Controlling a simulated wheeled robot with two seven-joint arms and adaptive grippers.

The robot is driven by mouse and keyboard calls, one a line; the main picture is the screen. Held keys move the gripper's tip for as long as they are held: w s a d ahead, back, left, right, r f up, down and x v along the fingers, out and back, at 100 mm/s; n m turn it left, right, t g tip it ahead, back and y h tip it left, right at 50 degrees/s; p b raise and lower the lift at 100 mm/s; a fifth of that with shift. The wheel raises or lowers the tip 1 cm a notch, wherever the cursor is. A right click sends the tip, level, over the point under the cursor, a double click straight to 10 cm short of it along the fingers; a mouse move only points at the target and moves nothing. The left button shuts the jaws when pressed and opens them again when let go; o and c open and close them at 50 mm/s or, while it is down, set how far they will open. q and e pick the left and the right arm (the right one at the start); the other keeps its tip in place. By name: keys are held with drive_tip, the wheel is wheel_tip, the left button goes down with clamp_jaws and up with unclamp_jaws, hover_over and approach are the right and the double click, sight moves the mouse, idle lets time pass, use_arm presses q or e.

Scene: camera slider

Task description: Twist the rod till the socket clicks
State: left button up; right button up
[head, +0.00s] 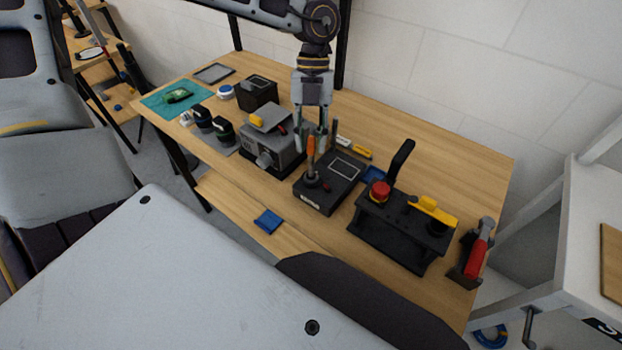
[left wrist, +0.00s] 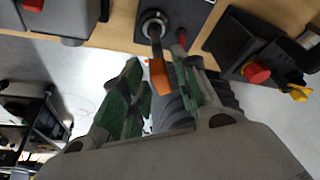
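The rod has an orange handle (head: 311,148) and a metal shaft. It rises from a round socket (head: 312,180) on top of a black box (head: 318,203) in the middle of the table. My left gripper (head: 315,145) points down at the handle from above. In the left wrist view the orange handle (left wrist: 161,80) lies between the two green fingers (left wrist: 160,88), with a gap at its left, so the gripper is open around it. The socket (left wrist: 153,26) shows beyond the rod there. My right gripper is in neither view.
A grey machine (head: 270,142) stands close left of the box. A black stand with a red button (head: 379,190) and a yellow-topped part (head: 436,210) is close right. A red-handled tool (head: 478,245) is at the right edge. A blue tray (head: 267,221) lies in front.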

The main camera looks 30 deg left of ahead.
use_arm(q)
drive_tip(key=p+v, duration=0.3)
drive_tip(key=v, duration=0.4)
idle(0.7)
drive_tip(key=shift+r, duration=0.25)
idle(0.5)
